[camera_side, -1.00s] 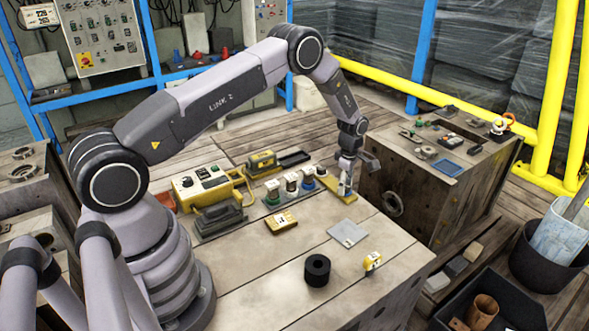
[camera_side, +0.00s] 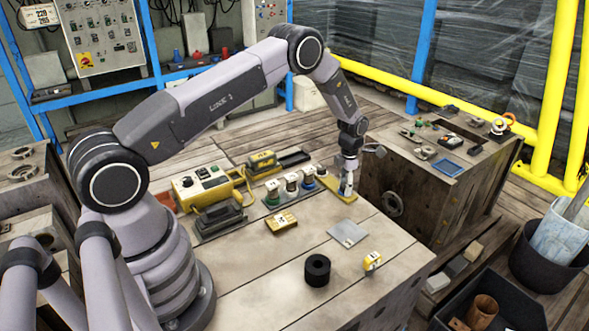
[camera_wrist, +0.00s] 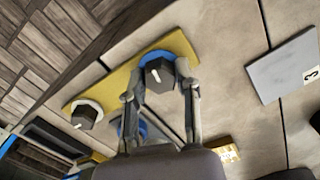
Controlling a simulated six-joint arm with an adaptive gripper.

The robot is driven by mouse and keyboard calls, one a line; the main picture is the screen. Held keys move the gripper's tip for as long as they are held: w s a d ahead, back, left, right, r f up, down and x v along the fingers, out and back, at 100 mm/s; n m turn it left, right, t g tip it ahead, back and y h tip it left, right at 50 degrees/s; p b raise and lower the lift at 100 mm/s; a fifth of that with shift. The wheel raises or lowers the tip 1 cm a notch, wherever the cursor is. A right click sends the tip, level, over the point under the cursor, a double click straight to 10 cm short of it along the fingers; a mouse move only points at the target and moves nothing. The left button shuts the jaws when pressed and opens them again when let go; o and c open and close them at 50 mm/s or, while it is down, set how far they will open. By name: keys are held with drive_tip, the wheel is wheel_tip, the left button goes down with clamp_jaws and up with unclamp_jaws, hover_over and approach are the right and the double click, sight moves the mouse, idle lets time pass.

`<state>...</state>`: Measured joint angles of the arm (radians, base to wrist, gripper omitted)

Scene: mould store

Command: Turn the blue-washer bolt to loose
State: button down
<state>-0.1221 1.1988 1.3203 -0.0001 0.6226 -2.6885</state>
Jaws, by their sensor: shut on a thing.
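The blue-washer bolt (camera_wrist: 158,74) has a dark hexagonal head with a white mark, and a blue washer shows around its base. It stands on a yellow plate (camera_wrist: 188,45). My gripper (camera_wrist: 161,86) has one finger on each side of the head and is shut on it. A second dark bolt (camera_wrist: 84,117) with a white washer stands at the plate's other end. In the side view my gripper (camera_side: 346,188) points down at the yellow plate (camera_side: 328,184) and hides the gripped bolt.
Several capped posts (camera_side: 291,183) stand left of the plate. The bench front is mostly clear.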

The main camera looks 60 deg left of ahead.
drive_tip(key=shift+d+f+n, duration=0.1)
drive_tip(key=shift+f+n, duration=0.05)
drive_tip(key=shift+n, duration=0.75)
drive_tip(key=c, duration=0.8)
unclamp_jaws()
wheel_tip(320, 180, up, 12)
